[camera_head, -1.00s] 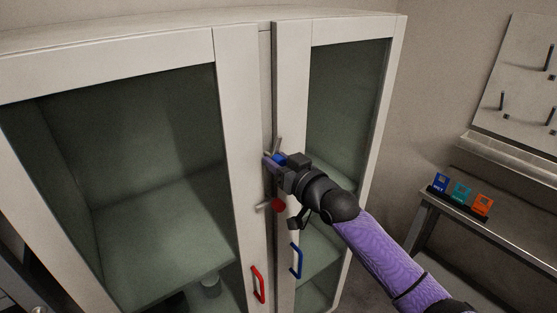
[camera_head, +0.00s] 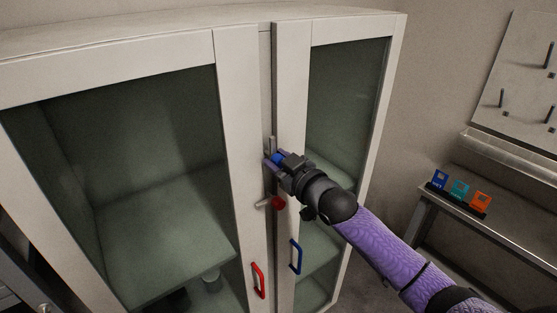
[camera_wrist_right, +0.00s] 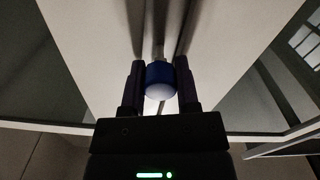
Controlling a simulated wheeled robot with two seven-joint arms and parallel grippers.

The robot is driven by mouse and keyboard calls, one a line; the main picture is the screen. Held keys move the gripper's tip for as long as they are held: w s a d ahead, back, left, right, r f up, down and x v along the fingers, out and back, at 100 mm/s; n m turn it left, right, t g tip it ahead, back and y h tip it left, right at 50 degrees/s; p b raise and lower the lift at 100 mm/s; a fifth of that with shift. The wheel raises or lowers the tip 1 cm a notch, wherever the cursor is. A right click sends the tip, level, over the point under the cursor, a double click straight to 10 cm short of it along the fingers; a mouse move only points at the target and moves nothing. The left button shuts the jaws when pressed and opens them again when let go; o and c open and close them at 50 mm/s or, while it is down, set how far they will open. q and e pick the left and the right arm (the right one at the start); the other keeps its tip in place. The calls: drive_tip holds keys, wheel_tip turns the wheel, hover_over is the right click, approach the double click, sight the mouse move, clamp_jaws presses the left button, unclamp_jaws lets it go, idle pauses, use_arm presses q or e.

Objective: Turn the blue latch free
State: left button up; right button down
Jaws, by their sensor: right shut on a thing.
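The blue latch (camera_head: 278,158) sits at the middle seam of the white cabinet (camera_head: 240,110), above a red latch (camera_head: 277,203). Its metal bar stands close to upright in the head view. My right gripper (camera_head: 275,163) is shut on the blue latch's knob, hiding part of it. In the right wrist view the blue knob (camera_wrist_right: 159,80) lies between the two fingers of my right gripper (camera_wrist_right: 160,85), with the bar running away from it along the seam. My left gripper is not in view.
Both cabinet doors are closed; a red handle (camera_head: 258,281) and a blue handle (camera_head: 296,257) sit low on them. A side table at right holds a rack (camera_head: 457,201) with blue, teal and orange pieces. A pegboard (camera_head: 520,80) hangs on the wall.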

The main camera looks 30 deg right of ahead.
drive_tip(key=shift+c, duration=1.7)
unclamp_jaws()
drive_tip(key=s, duration=1)
drive_tip(key=shift+d+b, duration=0.35)
drive_tip(key=shift+d, duration=0.05)
drive_tip(key=shift+f, duration=0.15)
